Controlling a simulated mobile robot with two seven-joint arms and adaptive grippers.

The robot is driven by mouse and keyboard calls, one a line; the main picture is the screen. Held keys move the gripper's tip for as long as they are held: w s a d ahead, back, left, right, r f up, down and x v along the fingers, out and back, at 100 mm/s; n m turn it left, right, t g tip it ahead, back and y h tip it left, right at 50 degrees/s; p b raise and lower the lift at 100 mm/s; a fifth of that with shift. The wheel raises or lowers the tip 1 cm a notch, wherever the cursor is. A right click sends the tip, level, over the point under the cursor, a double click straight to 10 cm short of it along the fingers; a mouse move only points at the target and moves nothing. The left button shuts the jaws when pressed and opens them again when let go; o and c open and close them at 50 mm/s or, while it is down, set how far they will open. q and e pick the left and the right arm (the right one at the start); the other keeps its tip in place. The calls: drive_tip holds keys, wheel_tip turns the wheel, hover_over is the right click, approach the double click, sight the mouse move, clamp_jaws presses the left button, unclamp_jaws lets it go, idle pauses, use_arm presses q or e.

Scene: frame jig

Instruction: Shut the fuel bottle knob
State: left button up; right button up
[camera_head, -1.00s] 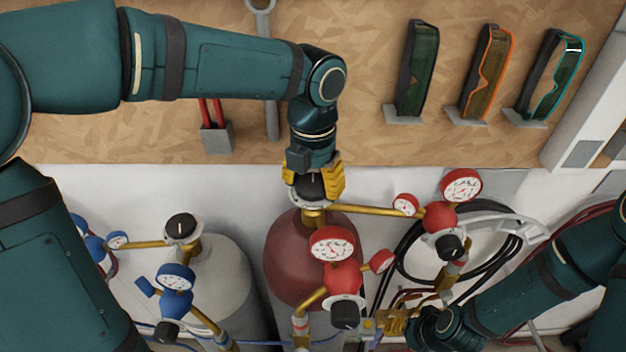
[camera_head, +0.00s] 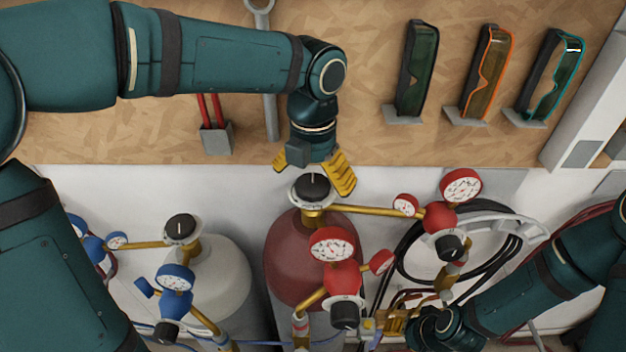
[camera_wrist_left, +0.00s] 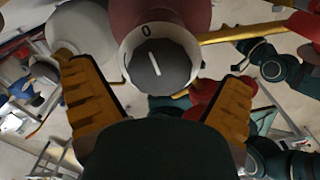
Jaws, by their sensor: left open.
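The fuel bottle is the dark red cylinder (camera_head: 290,262). Its black knob (camera_head: 312,187) sits on a white dial ring at the top. In the left wrist view the knob (camera_wrist_left: 160,68) shows a white pointer line, and a "0" is on the ring near it. My left gripper (camera_head: 315,178) is open just above the knob, its yellow fingers apart and clear of it. In the left wrist view the fingers (camera_wrist_left: 160,100) stand wide on both sides below the knob. My right gripper (camera_head: 388,322) is low by the hoses; its fingers are partly hidden.
A grey bottle (camera_head: 215,275) with its own black knob (camera_head: 181,228) stands to the left. Red gauges (camera_head: 333,245) and brass pipes crowd the fuel bottle's front and right. A coiled black hose (camera_head: 400,250) hangs behind. Goggles (camera_head: 417,70) hang on the wooden board above.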

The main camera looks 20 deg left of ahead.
sight(313, 183)
use_arm(q)
wheel_tip(313, 183, up, 11)
idle(0.3)
drive_tip(key=shift+f, duration=0.1)
